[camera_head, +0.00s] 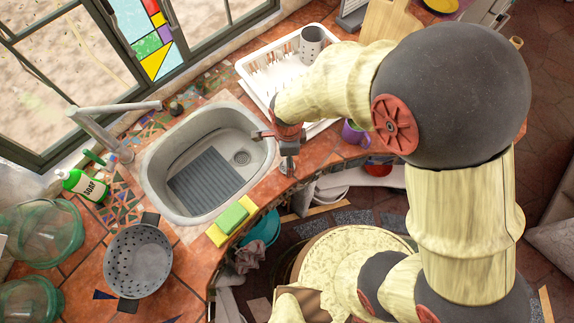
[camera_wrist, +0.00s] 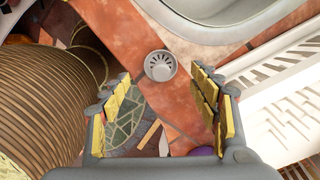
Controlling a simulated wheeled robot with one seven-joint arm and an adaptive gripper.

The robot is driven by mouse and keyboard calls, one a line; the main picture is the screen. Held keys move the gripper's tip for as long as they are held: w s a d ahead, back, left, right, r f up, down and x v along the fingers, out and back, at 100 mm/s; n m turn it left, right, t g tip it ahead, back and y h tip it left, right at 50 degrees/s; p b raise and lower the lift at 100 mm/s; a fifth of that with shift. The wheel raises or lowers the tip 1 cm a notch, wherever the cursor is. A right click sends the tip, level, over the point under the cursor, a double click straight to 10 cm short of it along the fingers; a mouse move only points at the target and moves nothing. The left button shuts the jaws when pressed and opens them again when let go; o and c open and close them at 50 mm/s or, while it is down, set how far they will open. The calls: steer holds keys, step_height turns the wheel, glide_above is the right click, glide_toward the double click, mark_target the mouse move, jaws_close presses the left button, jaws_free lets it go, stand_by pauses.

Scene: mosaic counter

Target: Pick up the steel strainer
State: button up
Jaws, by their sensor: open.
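A small round grey strainer (camera_wrist: 160,66) with slots in its base sits on the terracotta tiles in the wrist view, near the sink's rim. In that view it appears between and beyond the fingertips of my gripper (camera_wrist: 161,82), which is open and empty. In the head view my gripper (camera_head: 276,150) is over the counter strip at the right side of the sink, and I cannot make out the small strainer there. A larger grey perforated colander (camera_head: 138,262) with dark handles stands on the counter at lower left, far from my gripper.
The sink (camera_head: 160,165) has a dark ribbed mat inside. A white dish rack (camera_head: 258,62) holds a grey perforated cup (camera_head: 312,40). A purple mug (camera_head: 353,133) stands near the counter edge.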

step_height(320, 180, down, 4)
steer(key=shift+w+f, duration=0.1)
steer(key=shift+c, duration=1.1)
steer(key=c, duration=1)
